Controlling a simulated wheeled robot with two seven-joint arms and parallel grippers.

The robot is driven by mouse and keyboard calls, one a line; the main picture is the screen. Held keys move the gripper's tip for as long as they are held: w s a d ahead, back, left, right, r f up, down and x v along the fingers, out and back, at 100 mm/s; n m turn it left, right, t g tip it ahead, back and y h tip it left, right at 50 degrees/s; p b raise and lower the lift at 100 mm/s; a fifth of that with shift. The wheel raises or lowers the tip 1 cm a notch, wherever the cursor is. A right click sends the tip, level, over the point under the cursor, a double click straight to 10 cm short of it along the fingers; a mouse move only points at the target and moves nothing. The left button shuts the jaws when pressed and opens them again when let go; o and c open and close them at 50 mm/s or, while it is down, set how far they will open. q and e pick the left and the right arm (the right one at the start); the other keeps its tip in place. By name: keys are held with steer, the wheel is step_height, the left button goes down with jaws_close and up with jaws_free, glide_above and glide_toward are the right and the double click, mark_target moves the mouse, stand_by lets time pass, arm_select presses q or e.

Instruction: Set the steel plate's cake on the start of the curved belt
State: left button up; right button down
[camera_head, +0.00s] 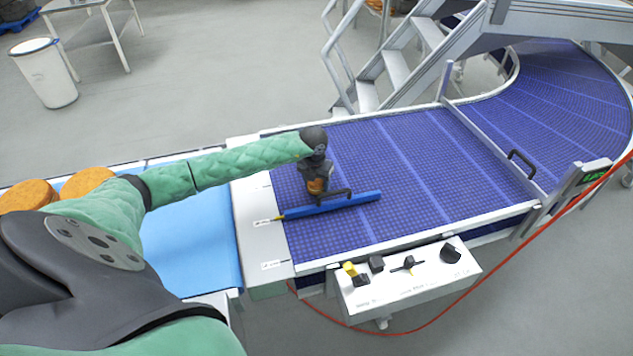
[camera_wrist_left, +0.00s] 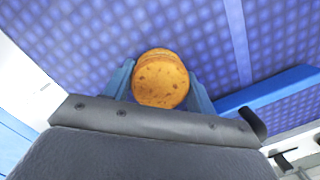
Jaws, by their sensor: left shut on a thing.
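My left gripper (camera_head: 318,184) points down over the start of the curved purple belt (camera_head: 410,165). It is shut on an orange-brown round cake (camera_head: 314,186), mostly hidden by the gripper in the head view. In the left wrist view the cake (camera_wrist_left: 160,84) sits between the blue fingers, with the purple belt (camera_wrist_left: 90,35) behind it. I cannot tell whether the cake touches the belt. The steel plate (camera_head: 262,225) at the belt's near end shows no cake on its visible part. My right gripper is out of view.
A blue bar (camera_head: 335,204) with a dark handle lies across the belt start, close to the gripper. Two more cakes (camera_head: 88,182) sit on the light blue belt (camera_head: 190,240) at left. A control box (camera_head: 405,278) stands in front; a metal guard (camera_head: 490,150) crosses farther along.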

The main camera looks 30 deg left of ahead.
arm_select(q)
steer(key=shift+f, duration=0.1)
steer(key=o, duration=0.7)
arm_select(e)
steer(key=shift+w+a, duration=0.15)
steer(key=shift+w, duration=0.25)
arm_select(q)
steer(key=shift+r, duration=0.2)
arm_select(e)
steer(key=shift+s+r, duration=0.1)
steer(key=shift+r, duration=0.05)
